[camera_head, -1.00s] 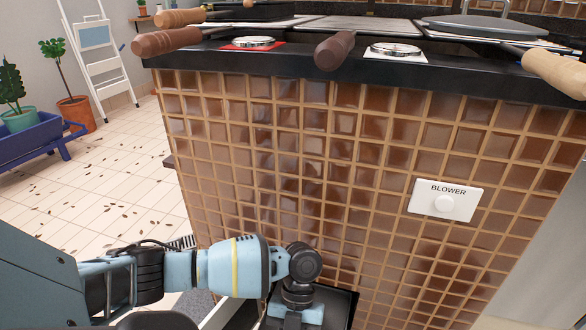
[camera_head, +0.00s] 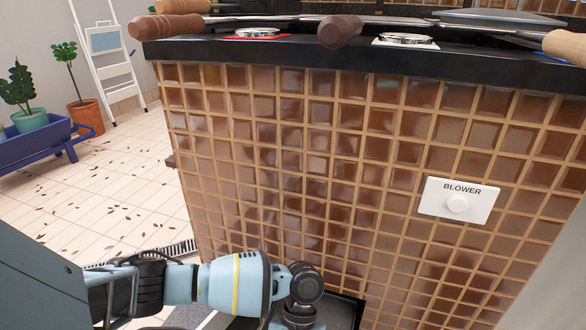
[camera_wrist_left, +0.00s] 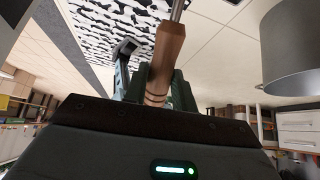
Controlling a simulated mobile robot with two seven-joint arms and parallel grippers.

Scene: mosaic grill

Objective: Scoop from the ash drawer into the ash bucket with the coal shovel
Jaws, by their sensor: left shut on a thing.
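In the left wrist view my left gripper (camera_wrist_left: 158,92) is shut on the brown wooden handle (camera_wrist_left: 165,55) of a tool, which I take for the coal shovel. A thin metal shaft (camera_wrist_left: 177,10) runs from the handle out of the top of the picture, and the scoop end is out of sight. A large grey cylinder (camera_wrist_left: 292,50) at the right may be the ash bucket. In the head view my left wrist reaches down before the grill, its fingers hidden below the frame. A dark opening (camera_head: 345,308) low in the tiles may belong to the ash drawer. My right gripper is not seen.
The tiled grill front (camera_head: 300,160) stands close ahead, with a white blower switch plate (camera_head: 458,200). Wooden-handled tools (camera_head: 340,31) overhang the black counter edge (camera_head: 260,53). At left are tiled floor with scattered leaves, a ladder (camera_head: 105,70) and a blue planter (camera_head: 35,145).

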